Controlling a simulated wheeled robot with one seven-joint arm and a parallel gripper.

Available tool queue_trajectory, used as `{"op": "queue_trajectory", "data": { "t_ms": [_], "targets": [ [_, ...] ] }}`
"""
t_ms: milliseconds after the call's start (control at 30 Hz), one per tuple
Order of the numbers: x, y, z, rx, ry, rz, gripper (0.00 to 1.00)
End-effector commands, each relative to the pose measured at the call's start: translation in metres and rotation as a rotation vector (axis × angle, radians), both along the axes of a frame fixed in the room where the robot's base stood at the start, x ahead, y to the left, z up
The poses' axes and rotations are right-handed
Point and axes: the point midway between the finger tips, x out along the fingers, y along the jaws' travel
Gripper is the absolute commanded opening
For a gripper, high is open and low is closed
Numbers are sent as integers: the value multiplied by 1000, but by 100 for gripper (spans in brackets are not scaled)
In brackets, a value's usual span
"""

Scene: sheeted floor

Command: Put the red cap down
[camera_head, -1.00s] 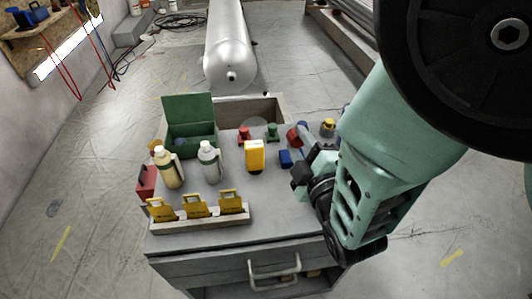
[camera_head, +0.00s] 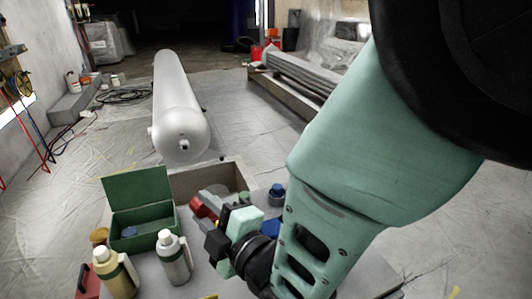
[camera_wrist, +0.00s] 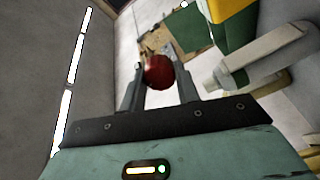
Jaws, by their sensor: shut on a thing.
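My gripper (camera_head: 218,216) is shut on the red cap (camera_head: 203,207), which shows at the fingertips in the head view. In the wrist view the cap (camera_wrist: 158,72) is a dark red rounded thing between the two fingers of my gripper (camera_wrist: 160,85). In the head view it is held near the front edge of a wooden-sided tray (camera_head: 238,168), to the right of the open green box (camera_head: 148,240). I cannot tell whether the cap touches anything below it.
Two bottles, one cream (camera_head: 116,275) and one grey-white (camera_head: 175,258), stand in front of the green box. A blue-topped thing (camera_head: 277,192) stands right of the tray. A red bin (camera_head: 88,282) is at the lower left. A large white cylinder (camera_head: 180,110) lies on the floor beyond.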

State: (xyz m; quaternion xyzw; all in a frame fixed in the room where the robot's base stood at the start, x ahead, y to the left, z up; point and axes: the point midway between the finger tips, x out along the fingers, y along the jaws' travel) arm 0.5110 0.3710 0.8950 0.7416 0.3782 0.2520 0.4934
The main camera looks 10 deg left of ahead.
Motion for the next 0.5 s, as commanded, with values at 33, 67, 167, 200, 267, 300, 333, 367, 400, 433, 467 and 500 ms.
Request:
{"op": "queue_trajectory", "data": {
  "t_ms": [33,67,167,200,267,300,333,367,400,433,467,500],
  "targets": [
    [0,0,-6,-2,0,0,1],
    [0,0,-11,-3,1,0,1],
    [0,0,-27,-5,1,0,1],
    [0,0,-32,-3,1,-1,1],
    [0,0,-38,-3,1,-1,1],
    [0,0,-40,-1,1,-1,1],
    [0,0,-41,-1,1,-1,1],
    [0,0,-42,0,0,-1,1],
    [0,0,-42,0,0,-1,1],
    [0,0,-41,0,0,-1,1],
    [0,0,-41,0,0,-1,1],
    [0,0,-41,0,0,-1,1]
  ]
}}
